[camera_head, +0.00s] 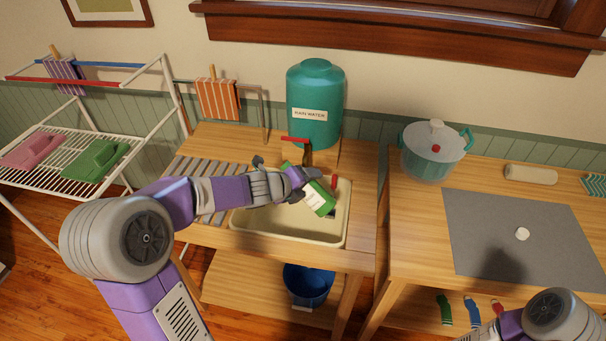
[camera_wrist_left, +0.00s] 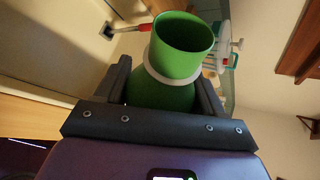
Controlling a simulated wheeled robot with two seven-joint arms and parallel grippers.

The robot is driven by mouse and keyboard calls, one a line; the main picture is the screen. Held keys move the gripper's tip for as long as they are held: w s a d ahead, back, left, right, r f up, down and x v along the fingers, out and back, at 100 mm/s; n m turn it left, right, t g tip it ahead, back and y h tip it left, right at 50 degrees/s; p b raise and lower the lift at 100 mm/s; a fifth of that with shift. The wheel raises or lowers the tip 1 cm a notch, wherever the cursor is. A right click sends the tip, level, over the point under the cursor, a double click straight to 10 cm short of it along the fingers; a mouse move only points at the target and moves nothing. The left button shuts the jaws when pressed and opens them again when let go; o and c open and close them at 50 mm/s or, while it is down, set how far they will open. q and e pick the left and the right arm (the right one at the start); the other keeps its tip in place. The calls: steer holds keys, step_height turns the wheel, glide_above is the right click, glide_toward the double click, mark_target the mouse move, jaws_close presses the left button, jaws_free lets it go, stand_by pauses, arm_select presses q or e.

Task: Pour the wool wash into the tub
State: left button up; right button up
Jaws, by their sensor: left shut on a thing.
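My left gripper (camera_head: 293,182) is shut on a green bottle (camera_head: 321,198) with a pale label, which I take as the wool wash. The bottle is tilted above the right part of the cream tub (camera_head: 270,222), which sits in the wooden stand. In the left wrist view the bottle (camera_wrist_left: 168,95) lies between the two fingers, with a pale ring round it and a wide green end towards the top. No liquid stream is visible. A small red piece beside the bottle in the head view is unclear. My right gripper is out of view.
A teal rain-water tank (camera_head: 315,100) with a red-handled tap stands behind the tub. A blue bucket (camera_head: 308,285) is on the shelf below. The right table holds a lidded pot (camera_head: 434,155) and a grey mat (camera_head: 500,250). A drying rack (camera_head: 75,150) stands at left.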

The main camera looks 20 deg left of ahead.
arm_select(q)
steer(key=shift+d+f+n+h+p, duration=0.15)
steer(key=shift+f+n+h+p, duration=0.15)
steer(key=shift+h+p, duration=0.1)
steer(key=shift+f+h+b, duration=0.3)
steer(key=shift+f+b, duration=0.45)
steer(key=shift+f, duration=0.45)
steer(key=shift+d+f+n+h+p, duration=0.1)
steer(key=shift+f+n+h+p, duration=0.25)
steer(key=shift+n+h+p, duration=1.4)
steer(key=shift+f+n+h+p, duration=0.35)
steer(key=shift+n+p, duration=0.1)
steer(key=shift+p, duration=2.6)
steer(key=shift+r+n+h+p, duration=0.3)
steer(key=shift+r+h+p, duration=0.15)
steer(key=shift+p, duration=0.7)
steer(key=shift+a+t+p, duration=0.2)
steer(key=shift+t+p, duration=0.1)
steer(key=shift+p, duration=0.05)
